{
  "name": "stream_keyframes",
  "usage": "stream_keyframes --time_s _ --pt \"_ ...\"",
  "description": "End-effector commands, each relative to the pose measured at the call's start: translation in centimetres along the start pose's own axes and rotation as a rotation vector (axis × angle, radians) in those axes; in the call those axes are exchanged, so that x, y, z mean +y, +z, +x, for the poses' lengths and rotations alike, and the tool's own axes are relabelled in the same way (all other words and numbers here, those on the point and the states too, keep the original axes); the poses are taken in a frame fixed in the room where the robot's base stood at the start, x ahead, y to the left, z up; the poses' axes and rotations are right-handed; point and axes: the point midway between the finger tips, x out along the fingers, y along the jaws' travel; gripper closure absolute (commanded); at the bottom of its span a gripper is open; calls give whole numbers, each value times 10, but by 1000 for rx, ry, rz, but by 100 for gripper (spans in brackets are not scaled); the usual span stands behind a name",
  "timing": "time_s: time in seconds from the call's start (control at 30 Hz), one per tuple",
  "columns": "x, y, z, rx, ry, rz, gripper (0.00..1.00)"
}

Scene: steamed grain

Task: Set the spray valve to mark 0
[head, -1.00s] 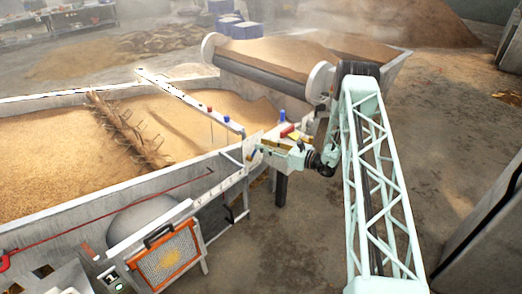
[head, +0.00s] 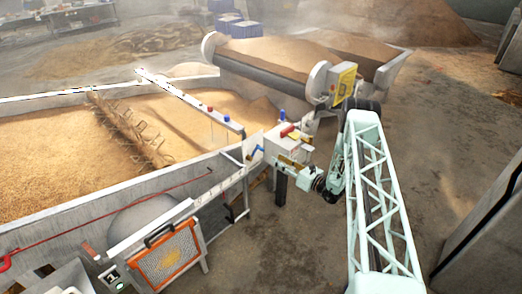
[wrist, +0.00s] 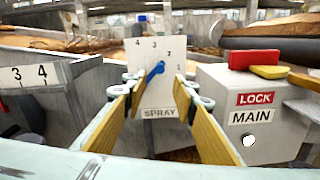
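The spray valve's white plate (wrist: 150,100), labelled SPRAY, stands upright ahead in the wrist view. Marks 4, 3, 2 and 1 run along its top and right; mark 0 is not visible. Its blue lever (wrist: 155,72) slants up to the right, roughly toward mark 2. It also shows in the head view as a small blue lever (head: 257,151) on the white plate (head: 250,144). My gripper (wrist: 158,90) is open, its two yellow-padded fingers apart on either side of the plate's lower part. Nothing is held. In the head view my gripper (head: 282,160) is just right of the plate.
A grey box (wrist: 240,85) labelled LOCK and MAIN, with red and yellow handles (wrist: 255,60) on top, stands close on the right. A panel marked 3 and 4 (wrist: 32,76) is at left. The grain trough (head: 90,200) lies beyond. Open floor (head: 300,250) is at lower right.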

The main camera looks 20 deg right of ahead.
Motion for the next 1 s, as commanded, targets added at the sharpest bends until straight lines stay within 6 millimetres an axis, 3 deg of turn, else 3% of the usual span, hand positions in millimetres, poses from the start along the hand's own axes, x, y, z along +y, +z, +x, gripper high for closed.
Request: stream_keyframes --time_s 0.47,1.0 --pt "0 0 14 1 1 -1 74" --pt "1 0 81 0 2 -1 74"
